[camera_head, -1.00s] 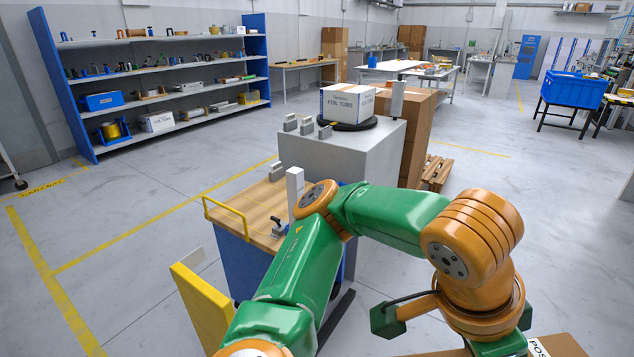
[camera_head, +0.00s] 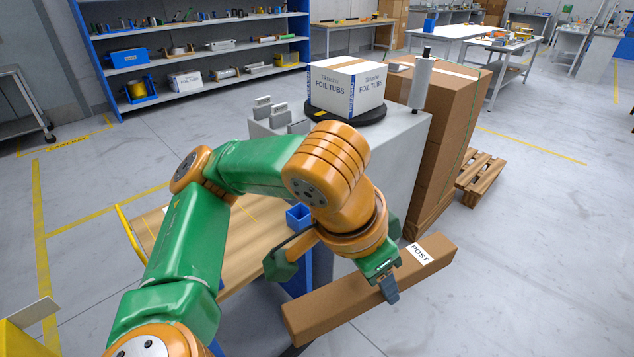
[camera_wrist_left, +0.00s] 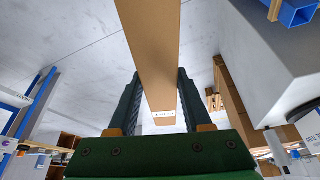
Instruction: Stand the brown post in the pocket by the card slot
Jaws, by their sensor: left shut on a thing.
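The brown post (camera_head: 345,308) is a long square bar with a white POST label near its right end. My left gripper (camera_head: 388,285) is shut on it nearer the labelled end and holds it sideways, its right end farther away. In the left wrist view the post (camera_wrist_left: 152,45) runs between my two fingers. The blue square pocket (camera_head: 298,216) stands on the wooden bench top, up and left of the post and apart from it. It also seems to show in the left wrist view (camera_wrist_left: 298,12). I cannot make out the card slot. My right gripper is not in view.
A grey cabinet (camera_head: 385,160) stands beside the wooden bench (camera_head: 245,235), with a foil-tubs box (camera_head: 346,88), a grey cylinder and small slotted blocks on top. Brown cartons (camera_head: 450,130) and a pallet (camera_head: 480,180) stand behind it. Open floor lies to the right.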

